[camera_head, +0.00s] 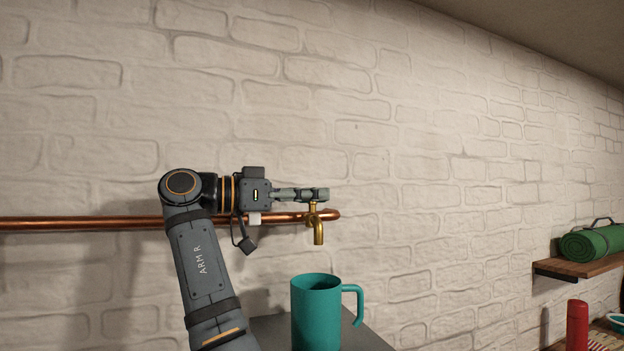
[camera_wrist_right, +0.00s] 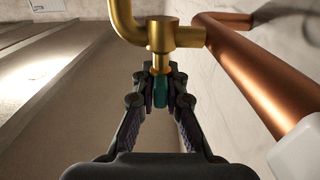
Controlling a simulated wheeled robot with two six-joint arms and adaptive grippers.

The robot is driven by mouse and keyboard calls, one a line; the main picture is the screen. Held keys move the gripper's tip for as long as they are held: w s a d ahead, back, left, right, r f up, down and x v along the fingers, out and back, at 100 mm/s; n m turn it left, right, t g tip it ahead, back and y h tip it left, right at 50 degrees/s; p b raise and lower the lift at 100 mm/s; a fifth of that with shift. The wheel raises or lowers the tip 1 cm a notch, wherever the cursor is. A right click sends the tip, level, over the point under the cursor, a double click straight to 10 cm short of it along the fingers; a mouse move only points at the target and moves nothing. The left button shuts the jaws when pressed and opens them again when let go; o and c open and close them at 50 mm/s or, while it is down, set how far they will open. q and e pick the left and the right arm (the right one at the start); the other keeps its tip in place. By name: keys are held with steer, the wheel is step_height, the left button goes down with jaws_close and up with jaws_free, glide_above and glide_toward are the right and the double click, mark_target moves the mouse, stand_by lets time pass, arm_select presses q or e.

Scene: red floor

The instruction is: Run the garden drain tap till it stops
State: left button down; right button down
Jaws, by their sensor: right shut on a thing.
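The brass tap (camera_head: 318,232) sits at the right end of a copper pipe on the wall. Its spout points down, and I see no water coming from it. My right gripper (camera_head: 318,194) reaches in from the left, level, just above the tap body. In the right wrist view the tap (camera_wrist_right: 162,36) appears with its spout at the top. There the gripper's fingers (camera_wrist_right: 160,96) are shut on the tap's small teal handle (camera_wrist_right: 160,92), largely hidden between them. A teal mug (camera_head: 315,315) stands upright below the spout in the picture. My left gripper is not in view.
The copper pipe (camera_head: 110,222) runs left along the white brick wall, behind my right arm. The mug is on a grey surface (camera_head: 365,338). At right are a wooden shelf (camera_head: 590,266) with a green roll (camera_head: 590,243) and a red bottle (camera_head: 577,325).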

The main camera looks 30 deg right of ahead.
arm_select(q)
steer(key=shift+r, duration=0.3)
arm_select(e)
steer(key=shift+f+g, duration=0.1)
steer(key=shift+g, duration=0.2)
steer(key=c, duration=1.4)
jaws_free()
steer(key=shift+w, duration=0.1)
steer(key=shift+a, duration=0.2)
steer(key=v, duration=0.7)
steer(key=shift+d, duration=0.1)
